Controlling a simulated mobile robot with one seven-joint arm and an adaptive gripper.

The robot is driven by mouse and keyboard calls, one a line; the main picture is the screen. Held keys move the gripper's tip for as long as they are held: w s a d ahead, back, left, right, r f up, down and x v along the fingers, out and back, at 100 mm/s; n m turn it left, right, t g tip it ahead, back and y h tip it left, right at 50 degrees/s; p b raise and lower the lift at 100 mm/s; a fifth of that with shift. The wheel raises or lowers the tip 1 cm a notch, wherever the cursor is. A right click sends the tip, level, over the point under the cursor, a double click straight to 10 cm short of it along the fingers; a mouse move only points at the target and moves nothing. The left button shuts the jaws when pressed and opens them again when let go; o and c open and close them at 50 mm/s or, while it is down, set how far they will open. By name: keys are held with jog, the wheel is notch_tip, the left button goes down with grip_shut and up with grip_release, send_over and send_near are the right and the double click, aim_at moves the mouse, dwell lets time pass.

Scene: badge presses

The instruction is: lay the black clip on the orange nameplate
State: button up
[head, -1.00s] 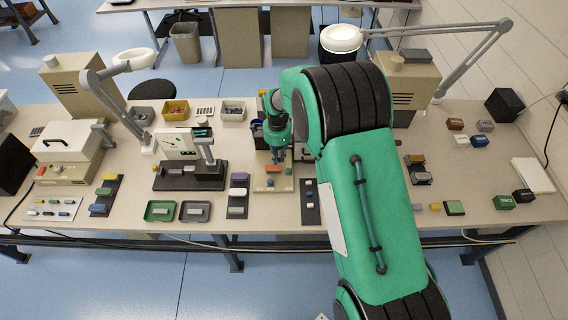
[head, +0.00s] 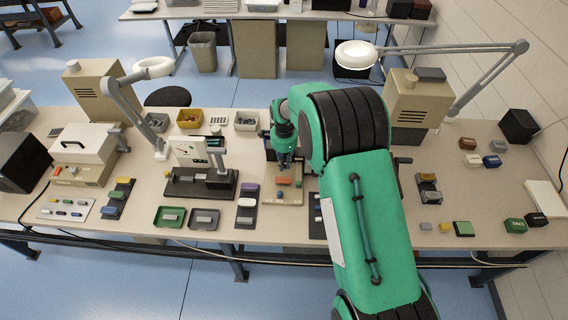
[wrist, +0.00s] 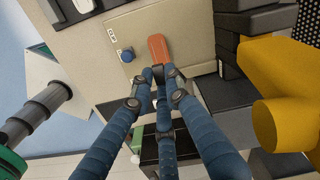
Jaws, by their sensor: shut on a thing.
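The orange nameplate (head: 284,182) lies flat on a beige board (head: 289,198) near the middle of the bench. In the wrist view the orange nameplate (wrist: 158,47) is just beyond my fingertips, partly covered at its near end. My gripper (head: 285,164) is above the board, pointing down, close to the nameplate. In the wrist view my gripper (wrist: 160,76) has its blue fingers closed together on a small thing. That thing, taken to be the black clip, is almost wholly hidden by the fingertips. I cannot tell whether it touches the nameplate.
A blue knob (wrist: 126,55) sits on the board beside the nameplate. A large yellow part (wrist: 282,95) stands close on the right in the wrist view. A dark tray with a purple piece (head: 250,187) lies left of the board. Green (head: 170,217) and grey trays (head: 204,219) lie further left.

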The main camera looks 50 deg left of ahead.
jog(key=b, duration=0.1)
send_over(284, 180)
jog(key=shift+f, duration=2.85)
jog(key=shift+f+b, duration=0.65)
jog(key=shift+f, duration=0.5)
jog(key=shift+w+f+b, duration=0.1)
jog(key=shift+f+b, duration=0.3)
jog(key=shift+b, duration=0.05)
jog(key=o, duration=0.8)
jog(key=shift+r, duration=0.15)
notch_tip(284, 180, up, 12)
jog(key=shift+f, duration=0.15)
